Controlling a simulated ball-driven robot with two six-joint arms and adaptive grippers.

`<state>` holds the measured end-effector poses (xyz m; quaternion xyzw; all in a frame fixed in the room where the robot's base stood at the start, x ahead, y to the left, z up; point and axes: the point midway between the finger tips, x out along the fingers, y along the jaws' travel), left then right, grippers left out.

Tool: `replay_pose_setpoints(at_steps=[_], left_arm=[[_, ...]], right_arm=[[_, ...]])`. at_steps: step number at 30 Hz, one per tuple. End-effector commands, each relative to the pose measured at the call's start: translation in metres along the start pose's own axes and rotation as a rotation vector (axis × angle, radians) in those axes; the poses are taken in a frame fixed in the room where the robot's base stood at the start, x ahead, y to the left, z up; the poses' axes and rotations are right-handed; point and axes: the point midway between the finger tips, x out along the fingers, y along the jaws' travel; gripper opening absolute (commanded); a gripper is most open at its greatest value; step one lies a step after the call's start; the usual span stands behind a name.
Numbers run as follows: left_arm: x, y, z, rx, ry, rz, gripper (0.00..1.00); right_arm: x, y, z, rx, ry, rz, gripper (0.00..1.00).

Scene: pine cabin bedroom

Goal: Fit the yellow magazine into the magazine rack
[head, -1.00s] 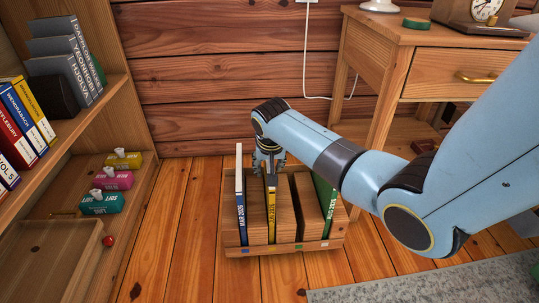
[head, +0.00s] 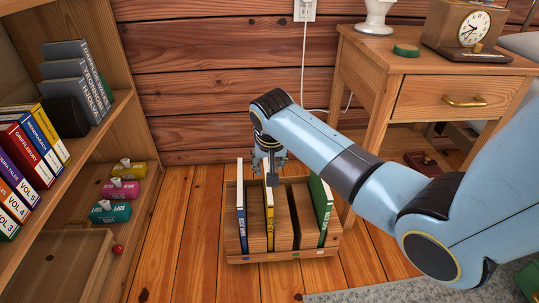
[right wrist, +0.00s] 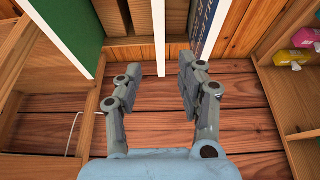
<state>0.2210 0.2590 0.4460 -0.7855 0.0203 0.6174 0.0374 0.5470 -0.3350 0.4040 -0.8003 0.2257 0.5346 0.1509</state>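The wooden magazine rack (head: 236,249) stands on the floor. The yellow magazine (head: 269,222) stands upright in its second slot from the left, above a yellow mark on the front rail. Its white page edge shows in the right wrist view (right wrist: 160,35). My right gripper (head: 271,170) is just above the magazine's top. In the right wrist view its fingers (right wrist: 160,68) are spread on either side of the page edge, with gaps, holding nothing. My left gripper is not in view.
A blue magazine (head: 240,205) fills the first slot and a green one (head: 322,212) the fourth; the third looks empty. A bookshelf (head: 140,180) stands left, a nightstand (head: 385,50) right. Open floor lies left of the rack.

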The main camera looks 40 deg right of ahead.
Motion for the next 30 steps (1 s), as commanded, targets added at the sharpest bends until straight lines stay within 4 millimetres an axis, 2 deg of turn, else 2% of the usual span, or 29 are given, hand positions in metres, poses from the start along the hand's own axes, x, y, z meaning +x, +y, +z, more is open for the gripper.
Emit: replay_pose_setpoints(at_steps=[1,7,10,11,14,15,18,21,25,27,30], left_arm=[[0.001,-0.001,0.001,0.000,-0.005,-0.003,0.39],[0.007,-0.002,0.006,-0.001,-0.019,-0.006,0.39],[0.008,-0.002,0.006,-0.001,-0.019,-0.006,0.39],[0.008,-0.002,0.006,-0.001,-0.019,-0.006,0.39],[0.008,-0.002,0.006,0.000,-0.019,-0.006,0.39],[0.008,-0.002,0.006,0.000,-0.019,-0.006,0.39],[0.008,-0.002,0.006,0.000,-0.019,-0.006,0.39],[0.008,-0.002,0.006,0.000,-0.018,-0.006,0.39],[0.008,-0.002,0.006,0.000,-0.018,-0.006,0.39],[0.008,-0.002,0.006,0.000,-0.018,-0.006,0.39],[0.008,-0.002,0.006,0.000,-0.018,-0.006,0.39]], right_arm=[[-0.007,-0.001,-0.002,0.001,0.003,-0.002,0.39],[-0.009,0.000,0.001,-0.001,-0.001,0.001,0.39],[-0.009,0.007,0.020,-0.032,-0.013,-0.002,0.39],[-0.009,0.011,0.032,-0.051,-0.020,-0.003,0.39],[-0.019,0.031,0.088,-0.153,-0.049,-0.019,0.39],[-0.027,0.041,0.115,-0.204,-0.063,-0.031,0.39],[-0.056,0.065,0.178,-0.336,-0.096,-0.063,0.39],[-0.092,0.085,0.227,-0.451,-0.124,-0.097,0.39],[-0.132,0.102,0.266,-0.556,-0.147,-0.133,0.39],[-0.145,0.107,0.276,-0.589,-0.153,-0.144,0.39],[-0.154,0.109,0.282,-0.610,-0.156,-0.152,0.39]])
